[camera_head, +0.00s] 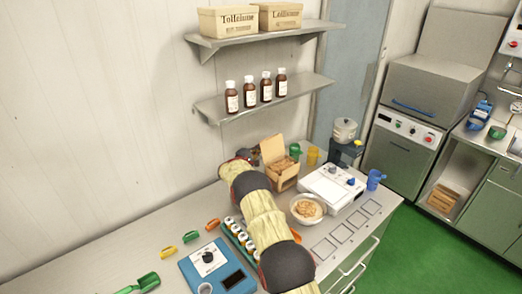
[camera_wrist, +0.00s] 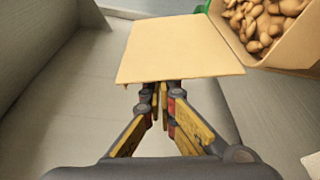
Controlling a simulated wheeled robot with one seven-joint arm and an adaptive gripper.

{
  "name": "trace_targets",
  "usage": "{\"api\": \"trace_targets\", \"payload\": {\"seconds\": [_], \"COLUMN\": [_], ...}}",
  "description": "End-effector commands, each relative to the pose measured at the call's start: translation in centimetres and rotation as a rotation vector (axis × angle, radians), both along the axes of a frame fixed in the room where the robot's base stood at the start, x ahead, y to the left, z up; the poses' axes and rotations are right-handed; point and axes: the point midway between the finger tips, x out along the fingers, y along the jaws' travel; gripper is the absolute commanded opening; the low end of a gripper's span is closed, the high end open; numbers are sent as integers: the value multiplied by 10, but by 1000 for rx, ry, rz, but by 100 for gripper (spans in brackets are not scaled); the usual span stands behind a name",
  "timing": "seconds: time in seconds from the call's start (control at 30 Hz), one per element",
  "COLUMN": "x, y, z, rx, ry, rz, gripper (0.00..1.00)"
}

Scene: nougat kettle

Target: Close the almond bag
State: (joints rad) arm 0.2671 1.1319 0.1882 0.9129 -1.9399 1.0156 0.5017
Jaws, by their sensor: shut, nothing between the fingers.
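The almond bag (camera_head: 284,183) looks like an open tan carton on the counter, filled with brown almonds (camera_head: 283,167). Its flap (camera_head: 272,149) stands up on the left side. In the wrist view the bag's wall (camera_wrist: 300,48) and almonds (camera_wrist: 258,24) are at the upper right, and the flap (camera_wrist: 180,48) extends to the left. My gripper (camera_wrist: 160,92) is shut and empty, with its fingertips at the flap's near edge; I cannot tell whether they touch. In the head view my arm hides most of the gripper, just left of the bag.
A white device (camera_head: 332,188) and a bowl (camera_head: 307,209) stand right of the bag. Green (camera_head: 294,150) and yellow (camera_head: 313,155) cups are behind it. A rack of small jars (camera_head: 238,236) and a blue scale (camera_head: 212,268) are in front.

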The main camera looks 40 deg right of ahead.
Motion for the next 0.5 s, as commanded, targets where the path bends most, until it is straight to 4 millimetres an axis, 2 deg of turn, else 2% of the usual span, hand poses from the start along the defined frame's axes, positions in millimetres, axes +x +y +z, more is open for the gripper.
{"api": "trace_targets", "payload": {"seconds": [0.5], "x": [-2], "y": [0], "z": [1], "rx": [7], "ry": [-118], "rz": [0], "gripper": [0]}}
